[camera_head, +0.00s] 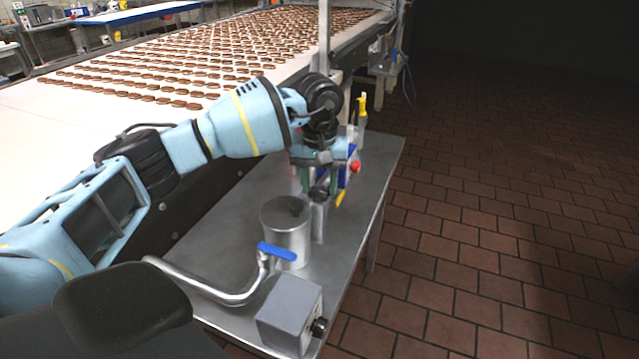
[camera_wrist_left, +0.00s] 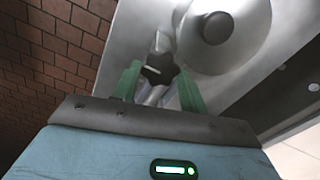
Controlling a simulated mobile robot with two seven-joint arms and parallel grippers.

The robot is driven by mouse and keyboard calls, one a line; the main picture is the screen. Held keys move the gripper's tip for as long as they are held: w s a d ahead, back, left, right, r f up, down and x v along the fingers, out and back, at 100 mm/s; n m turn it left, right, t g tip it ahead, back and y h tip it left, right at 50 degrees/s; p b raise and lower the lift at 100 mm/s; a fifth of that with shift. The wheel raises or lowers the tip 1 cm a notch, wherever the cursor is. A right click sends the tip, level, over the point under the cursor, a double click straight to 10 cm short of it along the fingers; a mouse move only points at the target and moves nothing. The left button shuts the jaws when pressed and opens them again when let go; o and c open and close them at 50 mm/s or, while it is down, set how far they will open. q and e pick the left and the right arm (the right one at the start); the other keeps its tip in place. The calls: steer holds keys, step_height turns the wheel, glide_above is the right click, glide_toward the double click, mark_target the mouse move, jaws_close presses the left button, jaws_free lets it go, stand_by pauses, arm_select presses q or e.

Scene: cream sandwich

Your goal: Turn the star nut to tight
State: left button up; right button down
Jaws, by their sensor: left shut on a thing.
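The star nut is a small black knob with several lobes. It shows in the left wrist view (camera_wrist_left: 158,68) and as a dark knob in the head view (camera_head: 319,194), on top of an upright metal post (camera_head: 319,222). My left gripper (camera_head: 319,185) points down at it, its green fingers on either side. In the left wrist view the gripper (camera_wrist_left: 158,84) has one finger to the left and one to the right of the nut, shut on it. The nut's marks and exact turn angle cannot be read. My right gripper is not in view.
A metal pot (camera_head: 287,228) stands close in front of the post, with a blue lever (camera_head: 277,251) and bent pipe (camera_head: 222,296) below. A grey box (camera_head: 285,312) sits at the steel table's (camera_head: 228,222) near end. A red button (camera_head: 356,167) is behind. A conveyor (camera_head: 110,125) runs left.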

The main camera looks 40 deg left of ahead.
mark_target(319, 191)
arm_select(q)
steer(key=shift+m, duration=0.3)
steer(key=o, duration=1)
steer(key=shift+c, duration=0.2)
step_height(319, 191, up, 8)
steer(key=shift+f, duration=0.15)
stand_by(0.4)
